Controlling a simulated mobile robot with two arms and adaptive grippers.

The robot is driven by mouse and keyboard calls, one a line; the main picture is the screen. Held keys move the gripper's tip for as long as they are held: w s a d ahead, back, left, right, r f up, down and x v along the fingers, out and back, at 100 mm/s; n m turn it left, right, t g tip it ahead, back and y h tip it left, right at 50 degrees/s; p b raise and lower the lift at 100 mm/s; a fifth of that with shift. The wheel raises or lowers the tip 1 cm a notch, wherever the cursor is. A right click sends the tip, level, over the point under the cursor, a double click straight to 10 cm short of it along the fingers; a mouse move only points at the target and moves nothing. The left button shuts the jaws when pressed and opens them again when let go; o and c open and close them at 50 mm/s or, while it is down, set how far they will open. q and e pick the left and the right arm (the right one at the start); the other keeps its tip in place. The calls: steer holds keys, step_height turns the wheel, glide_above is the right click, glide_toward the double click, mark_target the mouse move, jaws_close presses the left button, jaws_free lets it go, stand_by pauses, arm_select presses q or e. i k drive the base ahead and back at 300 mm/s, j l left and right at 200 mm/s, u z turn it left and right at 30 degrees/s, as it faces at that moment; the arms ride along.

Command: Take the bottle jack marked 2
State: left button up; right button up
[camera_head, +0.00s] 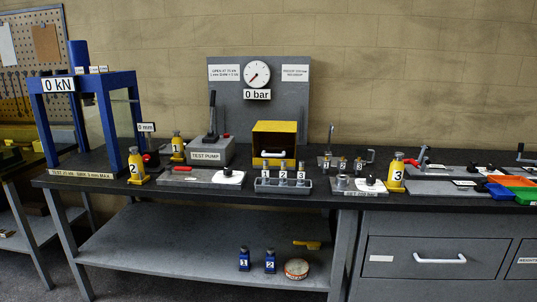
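The bottle jack marked 2 (137,167) is yellow with a dark label and a grey top. It stands upright near the left front of the black bench top, by the right front leg of the blue press. A yellow bottle jack marked 1 (178,147) stands behind it to the right. A yellow bottle jack marked 3 (396,173) stands on the right half of the bench. Neither of my grippers shows in the head view.
The blue press frame (87,85) reads 0 kN. A grey plate (196,178) with a red-handled part lies right of jack 2. A test pump (207,153), a yellow box (274,138) and a rack (283,186) stand further right. Blue bottles (270,261) stand on the lower shelf.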

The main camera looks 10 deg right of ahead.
mark_target(139, 177)
steer(key=j, duration=2.2)
steer(key=i+l, duration=0.6)
steer(key=i+l+u, duration=0.15)
steer(key=i+l, duration=0.4)
steer(key=l, duration=0.15)
